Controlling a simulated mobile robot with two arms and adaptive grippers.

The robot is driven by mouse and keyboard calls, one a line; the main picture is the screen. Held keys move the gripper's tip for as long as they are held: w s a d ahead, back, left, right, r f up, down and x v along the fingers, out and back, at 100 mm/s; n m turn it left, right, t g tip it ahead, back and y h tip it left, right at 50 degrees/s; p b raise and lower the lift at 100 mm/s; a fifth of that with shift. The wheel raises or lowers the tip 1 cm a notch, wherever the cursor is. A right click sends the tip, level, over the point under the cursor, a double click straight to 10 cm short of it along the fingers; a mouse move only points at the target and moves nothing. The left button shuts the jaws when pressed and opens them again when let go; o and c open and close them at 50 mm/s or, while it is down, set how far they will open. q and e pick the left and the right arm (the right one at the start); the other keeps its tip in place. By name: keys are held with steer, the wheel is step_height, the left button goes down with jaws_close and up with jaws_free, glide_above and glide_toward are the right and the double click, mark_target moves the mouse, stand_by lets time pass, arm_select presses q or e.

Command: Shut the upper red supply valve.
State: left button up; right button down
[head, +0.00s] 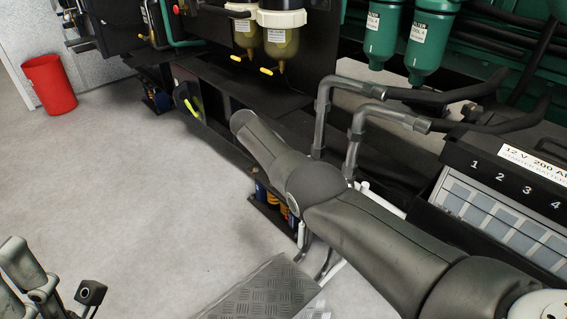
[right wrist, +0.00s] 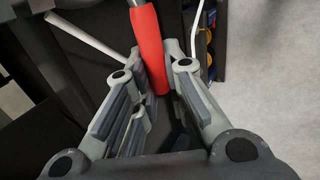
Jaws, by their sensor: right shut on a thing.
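A red-sleeved handle (right wrist: 150,48) on a metal stem, the lever of a red valve, shows in the right wrist view. My right gripper (right wrist: 164,72) is shut on it, with a finger on each side near the sleeve's lower end. The valve body is out of view, and I cannot tell whether it is the upper one. In the head view my right arm reaches in from the lower right and hides the gripper and the handle. My left gripper (head: 32,280) is at the lower left edge, away from the equipment; its fingertips are not clear.
Grey pipes (head: 352,130) rise close beside my right arm. A battery box (head: 500,205) stands at the right, with green filters (head: 383,30) behind. A red bin (head: 49,84) stands far left. The floor (head: 150,190) at left is clear. A tread-plate step (head: 268,290) is below.

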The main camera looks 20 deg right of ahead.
stand_by(0.3)
steer(key=c, duration=1.8)
jaws_free()
steer(key=shift+o, duration=0.3)
steer(key=shift+a+r, duration=0.4)
steer(key=shift+r, duration=0.1)
steer(key=v, duration=1)
steer(key=shift+a+r, duration=0.15)
steer(key=shift+r, duration=0.15)
steer(key=shift+s+f, duration=0.1)
steer(key=shift+s, duration=0.1)
